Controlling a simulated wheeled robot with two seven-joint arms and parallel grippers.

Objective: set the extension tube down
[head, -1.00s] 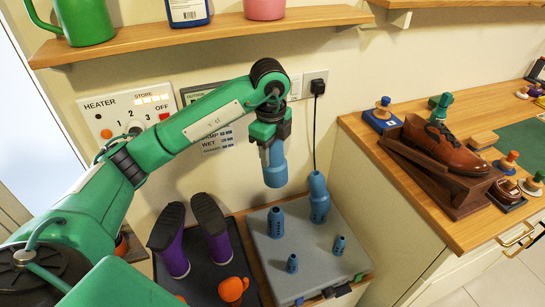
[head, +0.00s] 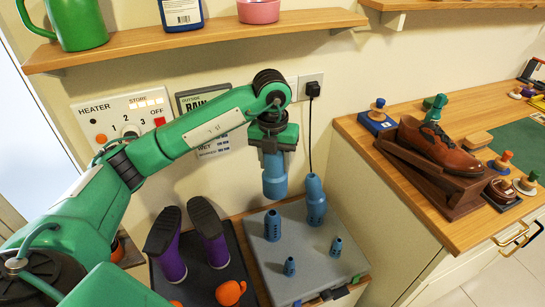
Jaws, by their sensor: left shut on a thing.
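My left gripper (head: 273,147) is shut on a blue tube (head: 274,178), which I take to be the extension tube. The tube hangs upright below the fingers, and its upper end is hidden by them. Its lower end is in the air above the back of a grey box (head: 270,262). Several blue nozzle-like pieces stand on the box top. The tallest one, a blue bottle-shaped piece (head: 315,203), stands at the back right, just right of the held tube. My right gripper is not in view.
Purple boots (head: 170,257) and an orange item (head: 230,292) are on a dark tray left of the box. A plug with a black cord (head: 311,130) hangs behind. A wooden counter (head: 462,228) with a brown shoe (head: 440,147) is at right. A shelf (head: 200,39) runs above.

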